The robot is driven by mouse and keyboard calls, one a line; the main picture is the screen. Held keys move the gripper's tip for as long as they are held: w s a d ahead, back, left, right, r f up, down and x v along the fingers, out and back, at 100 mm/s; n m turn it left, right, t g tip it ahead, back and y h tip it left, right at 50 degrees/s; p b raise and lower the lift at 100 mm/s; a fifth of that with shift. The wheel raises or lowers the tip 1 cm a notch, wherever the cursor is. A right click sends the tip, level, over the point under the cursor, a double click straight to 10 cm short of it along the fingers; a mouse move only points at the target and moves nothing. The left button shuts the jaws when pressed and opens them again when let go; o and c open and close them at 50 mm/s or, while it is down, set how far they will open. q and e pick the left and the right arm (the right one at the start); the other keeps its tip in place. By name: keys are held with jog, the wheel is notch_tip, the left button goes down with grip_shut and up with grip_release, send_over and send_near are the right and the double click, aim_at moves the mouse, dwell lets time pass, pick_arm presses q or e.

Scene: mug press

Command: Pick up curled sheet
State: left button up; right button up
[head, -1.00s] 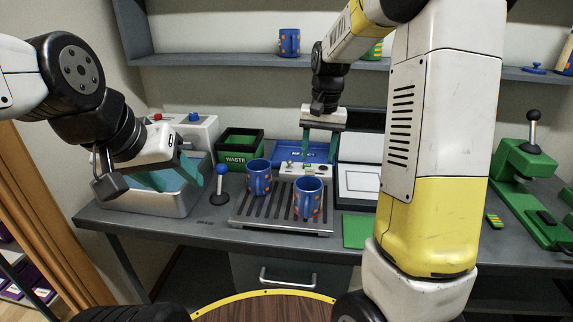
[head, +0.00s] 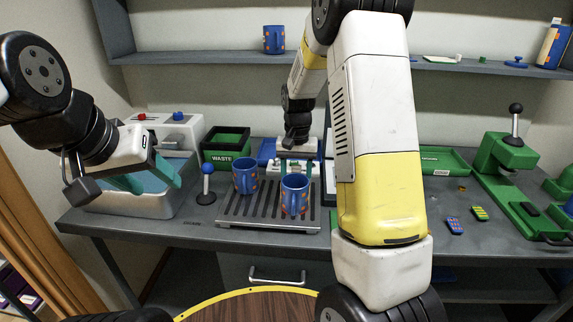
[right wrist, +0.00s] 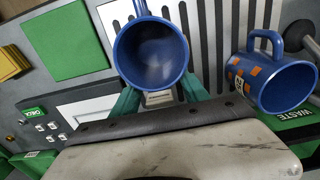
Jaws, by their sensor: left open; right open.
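I cannot make out a curled sheet in any view. My right gripper (head: 292,165) points down just behind the front blue mug (head: 295,196); that mug and the arm partly hide its fingers. In the right wrist view its open teal fingers (right wrist: 158,98) lie either side of the lower edge of this mug (right wrist: 152,52); contact cannot be told. My left gripper (head: 155,183) is open and empty above the steel bath (head: 135,203) on the left.
A second orange-dotted blue mug (head: 245,178) shares the slotted drip tray (head: 240,215). A blue-knobbed lever (head: 206,185) stands left of it. A green WASTE bin (head: 226,155) is behind. A green press (head: 505,160) stands right. The bench between holds two small pads (head: 454,226).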

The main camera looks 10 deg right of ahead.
grip_shut()
notch_tip(320, 180, up, 15)
jog(key=shift+f, duration=0.2)
dwell(1.2)
dwell(0.5)
